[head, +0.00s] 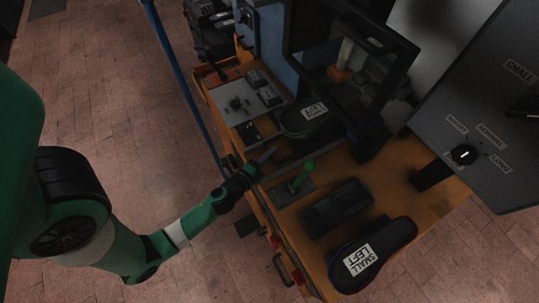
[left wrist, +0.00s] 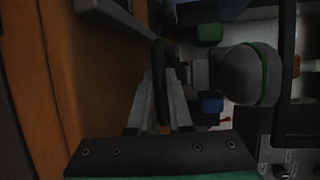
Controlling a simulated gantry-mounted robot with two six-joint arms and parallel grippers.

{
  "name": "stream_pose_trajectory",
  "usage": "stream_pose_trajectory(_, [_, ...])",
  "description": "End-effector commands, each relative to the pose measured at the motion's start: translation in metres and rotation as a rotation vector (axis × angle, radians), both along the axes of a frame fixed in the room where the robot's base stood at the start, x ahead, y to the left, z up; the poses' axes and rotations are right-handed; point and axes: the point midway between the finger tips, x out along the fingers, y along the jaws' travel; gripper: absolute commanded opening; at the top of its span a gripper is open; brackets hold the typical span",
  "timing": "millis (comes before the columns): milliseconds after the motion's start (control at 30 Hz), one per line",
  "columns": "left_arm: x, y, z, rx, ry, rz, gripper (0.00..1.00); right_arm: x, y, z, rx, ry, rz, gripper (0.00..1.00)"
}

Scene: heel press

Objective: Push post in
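A grey rounded part with a green band (left wrist: 250,75) is just right of the fingers. My right gripper is not in view.
The orange bench (head: 433,200) holds a green lever (head: 304,174), a black shoe labelled SMALL LEFT (head: 398,238), another labelled shoe (head: 308,118) and a dark block (head: 337,205). A grey dial panel (head: 485,130) stands right. Floor on the left is clear except for a blue pole (head: 180,75).

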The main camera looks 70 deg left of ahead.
Motion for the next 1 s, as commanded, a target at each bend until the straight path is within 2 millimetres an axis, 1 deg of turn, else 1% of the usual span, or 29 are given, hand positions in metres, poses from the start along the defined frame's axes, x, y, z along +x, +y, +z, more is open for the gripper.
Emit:
stream_pose_trajectory(33, [0.000, 0.000, 0.000, 0.000, 0.000, -0.001, 0.26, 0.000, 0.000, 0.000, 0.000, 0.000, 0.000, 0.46])
stream_pose_trajectory(67, [0.000, 0.000, 0.000, 0.000, 0.000, -0.001, 0.30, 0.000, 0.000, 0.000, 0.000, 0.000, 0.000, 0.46])
stream_pose_trajectory(367, [-0.001, -0.001, 0.000, 0.000, 0.000, -0.001, 0.30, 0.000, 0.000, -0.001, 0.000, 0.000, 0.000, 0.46])
stream_pose_trajectory(467, [-0.007, -0.006, 0.000, -0.001, 0.001, -0.001, 0.30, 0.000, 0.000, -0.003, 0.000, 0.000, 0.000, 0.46])
stream_pose_trajectory(567, [-0.022, -0.016, 0.003, -0.001, 0.001, -0.003, 0.30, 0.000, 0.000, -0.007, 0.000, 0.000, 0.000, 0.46])
stream_pose_trajectory(800, [-0.070, -0.050, 0.010, 0.000, 0.002, -0.007, 0.30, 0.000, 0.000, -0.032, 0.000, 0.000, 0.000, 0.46])
stream_pose_trajectory(900, [-0.082, -0.059, 0.014, -0.001, 0.004, -0.009, 0.30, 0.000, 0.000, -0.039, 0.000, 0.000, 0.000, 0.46])
stream_pose_trajectory(1000, [-0.089, -0.063, 0.019, 0.000, 0.001, -0.006, 0.30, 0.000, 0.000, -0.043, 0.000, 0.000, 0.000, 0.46])
